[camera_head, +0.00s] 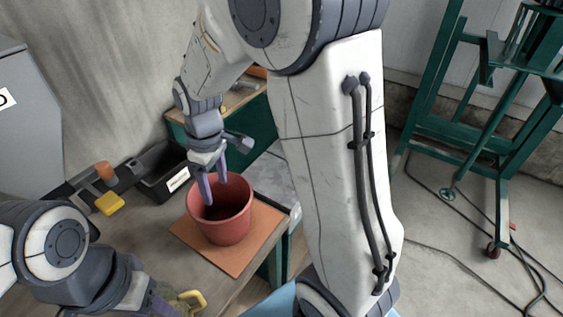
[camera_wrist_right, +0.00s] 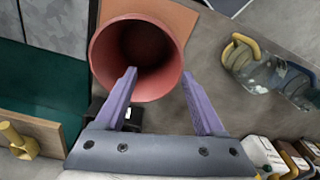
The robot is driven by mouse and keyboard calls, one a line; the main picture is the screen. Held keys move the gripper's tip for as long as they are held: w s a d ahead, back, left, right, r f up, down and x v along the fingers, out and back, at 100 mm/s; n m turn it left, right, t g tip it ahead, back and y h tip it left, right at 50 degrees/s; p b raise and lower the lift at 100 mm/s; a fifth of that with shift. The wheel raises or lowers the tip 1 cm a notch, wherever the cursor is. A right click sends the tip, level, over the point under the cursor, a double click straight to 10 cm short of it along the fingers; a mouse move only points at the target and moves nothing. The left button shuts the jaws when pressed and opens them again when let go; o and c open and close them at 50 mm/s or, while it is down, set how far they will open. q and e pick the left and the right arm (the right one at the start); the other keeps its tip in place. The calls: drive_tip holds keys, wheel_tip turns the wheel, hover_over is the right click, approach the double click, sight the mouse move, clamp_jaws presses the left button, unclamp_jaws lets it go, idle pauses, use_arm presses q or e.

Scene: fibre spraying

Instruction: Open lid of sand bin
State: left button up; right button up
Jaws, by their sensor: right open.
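A grey box (camera_head: 28,125) stands at the left edge of the head view, cut off by the frame. It has a white label with one letter in view and may be the sand bin; its top (camera_head: 10,46) looks closed. My right gripper (camera_head: 214,192) is open, pointing down at a red bucket (camera_head: 222,222) away from the grey box. In the right wrist view the fingers (camera_wrist_right: 159,72) are spread at the rim of the bucket (camera_wrist_right: 110,62); whether they touch it is unclear. My left gripper (camera_head: 150,300) is at the bottom left, its fingers mostly cut off.
The bucket stands on an orange-brown board (camera_head: 262,222) on the table. A black labelled tray (camera_head: 160,165) and a yellow-and-orange item (camera_head: 108,203) lie behind it. A yellow-handled object (camera_wrist_right: 262,68) lies on the table. A green metal frame (camera_head: 470,130) stands on the floor at right.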

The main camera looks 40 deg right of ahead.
drive_tip(key=w+d+f+p, duration=0.1)
drive_tip(key=w+d+f, duration=0.15)
drive_tip(key=d, duration=0.75)
drive_tip(key=w+d+f, duration=0.2)
drive_tip(key=d+f, duration=0.2)
drive_tip(key=d, duration=0.5)
drive_tip(key=w+d+f+p, duration=0.1)
drive_tip(key=w+d+f, duration=0.15)
drive_tip(key=d, duration=0.75)
drive_tip(key=f+p, duration=0.1)
drive_tip(key=f, duration=0.2)
drive_tip(key=f+p, duration=0.1)
drive_tip(key=f, duration=0.3)
drive_tip(key=s+f+p, duration=0.1)
drive_tip(key=f, duration=0.3)
drive_tip(key=shift+f, duration=0.2)
clamp_jaws()
drive_tip(key=shift+w+r, duration=0.1)
